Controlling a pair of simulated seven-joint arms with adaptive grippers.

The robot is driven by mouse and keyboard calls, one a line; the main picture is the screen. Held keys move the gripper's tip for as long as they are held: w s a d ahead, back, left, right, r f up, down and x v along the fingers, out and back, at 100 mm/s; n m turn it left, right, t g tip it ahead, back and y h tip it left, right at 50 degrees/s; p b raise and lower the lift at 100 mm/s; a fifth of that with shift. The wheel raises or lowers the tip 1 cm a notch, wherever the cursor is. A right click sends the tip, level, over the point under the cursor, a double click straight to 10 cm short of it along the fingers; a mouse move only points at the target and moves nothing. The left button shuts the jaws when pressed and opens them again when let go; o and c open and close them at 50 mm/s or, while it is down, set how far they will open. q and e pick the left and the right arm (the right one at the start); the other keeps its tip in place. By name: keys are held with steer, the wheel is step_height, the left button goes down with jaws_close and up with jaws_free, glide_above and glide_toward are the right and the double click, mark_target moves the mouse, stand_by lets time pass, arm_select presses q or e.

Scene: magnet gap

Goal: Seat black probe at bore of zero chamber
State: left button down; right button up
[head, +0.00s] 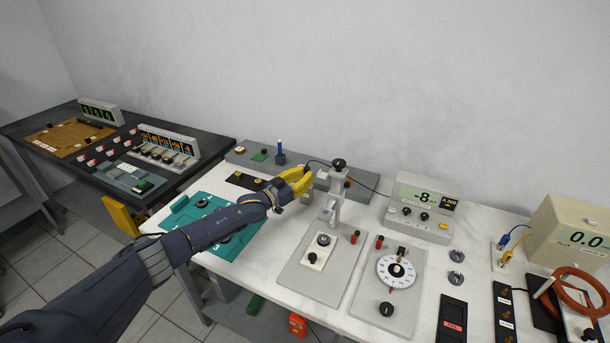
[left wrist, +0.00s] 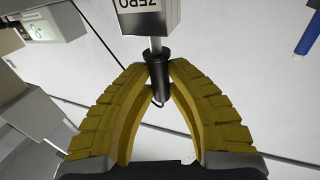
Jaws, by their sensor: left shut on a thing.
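My left gripper (head: 298,178) is over the back of the white table, its yellow fingers closed. In the left wrist view the fingers (left wrist: 159,68) are shut on the black probe (left wrist: 158,80), holding it by its dark handle. A pale shaft (left wrist: 155,44) runs from the handle to a grey block labelled ZERO, the zero chamber (left wrist: 148,16), in line with it. Whether the shaft's end is inside the bore cannot be told. In the head view the probe is hidden by the fingers. My right gripper is not in view.
A grey stand with a black knob (head: 339,163) rises just right of the gripper. A dial plate (head: 383,299) and a meter reading -8 (head: 428,191) stand farther right. A teal mat (head: 180,216) lies under my left forearm. A blue-topped post (head: 280,147) stands behind.

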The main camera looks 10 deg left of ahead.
arm_select(q)
steer(key=shift+f, duration=0.7)
steer(key=c, duration=1.3)
jaws_free()
step_height(320, 180, up, 10)
